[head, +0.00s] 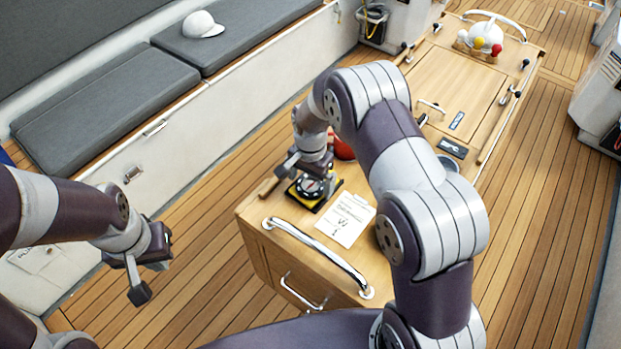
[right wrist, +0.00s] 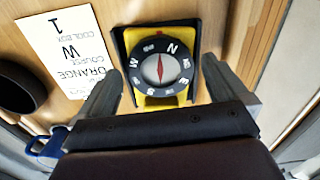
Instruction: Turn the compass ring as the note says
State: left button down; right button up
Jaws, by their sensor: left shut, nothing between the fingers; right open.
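The compass (right wrist: 160,68) has a black lettered ring and a red needle, and sits on a black and yellow base. In the right wrist view the N is just right of the top and the needle points up. In the head view the compass (head: 309,187) is near the cabinet top's left corner. My right gripper (right wrist: 162,65) is open, its fingers either side of the compass; contact is unclear. The white note (head: 345,217) lies beside it; in the right wrist view the note (right wrist: 68,48) reads "orange", "course", "W", "cool box", "1". My left gripper (head: 138,287) is shut and empty, away from the cabinet.
The wooden cabinet (head: 262,222) has a curved metal rail (head: 318,252) along its near edge. A red object (head: 342,148) stands behind the compass, partly hidden by my right arm. A bench with grey cushions (head: 105,108) and a white cap (head: 203,24) runs along the left.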

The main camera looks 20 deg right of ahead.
aim_at(310, 185)
jog(key=shift+w+r, duration=0.1)
jog(key=shift+r, duration=0.25)
notch_tip(310, 185, up, 12)
jog(key=b, duration=0.1)
jog(key=shift+b, duration=0.3)
